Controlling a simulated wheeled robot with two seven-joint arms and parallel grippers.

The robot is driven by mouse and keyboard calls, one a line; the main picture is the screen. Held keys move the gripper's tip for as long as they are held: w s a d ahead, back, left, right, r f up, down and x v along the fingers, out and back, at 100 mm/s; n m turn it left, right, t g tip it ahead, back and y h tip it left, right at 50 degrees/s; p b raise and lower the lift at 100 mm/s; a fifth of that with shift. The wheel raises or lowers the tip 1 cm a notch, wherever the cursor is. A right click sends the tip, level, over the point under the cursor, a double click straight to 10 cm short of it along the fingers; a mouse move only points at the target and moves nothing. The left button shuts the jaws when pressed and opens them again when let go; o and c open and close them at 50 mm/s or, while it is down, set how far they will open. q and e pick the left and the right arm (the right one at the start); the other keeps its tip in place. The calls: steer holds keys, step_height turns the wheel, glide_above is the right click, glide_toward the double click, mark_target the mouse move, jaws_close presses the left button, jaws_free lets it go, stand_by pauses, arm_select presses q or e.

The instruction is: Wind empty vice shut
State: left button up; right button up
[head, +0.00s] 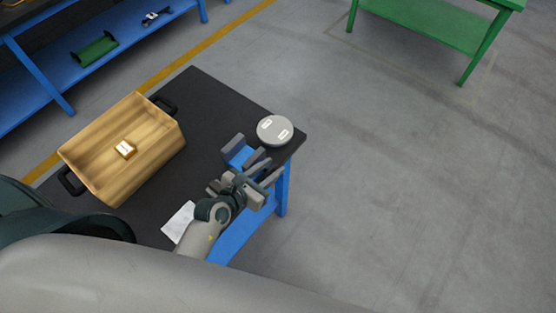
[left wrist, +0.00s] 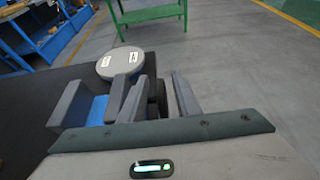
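The vice (head: 238,158) is blue with grey jaws and stands near the table's right edge. In the left wrist view the vice (left wrist: 97,110) shows blue between two grey jaws, which stand apart with nothing seen between them. My left gripper (head: 264,178) is at the vice's front end, by the table edge. In the left wrist view my left gripper's fingers (left wrist: 160,98) are apart, with a dark part between them, perhaps the vice's handle. I cannot tell whether they touch it. The gripper hides much of the vice's front. My right gripper is not in view.
A round grey disc (head: 275,130) with two labels sits at the table's corner, close behind the vice. A wooden box (head: 92,160) with black handles holds a small labelled block (head: 124,150). A white sheet (head: 178,222) lies on the dark tabletop (head: 215,105). A green table (head: 430,22) stands beyond.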

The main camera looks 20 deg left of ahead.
arm_select(q)
steer(key=shift+x, duration=1.9)
jaws_close()
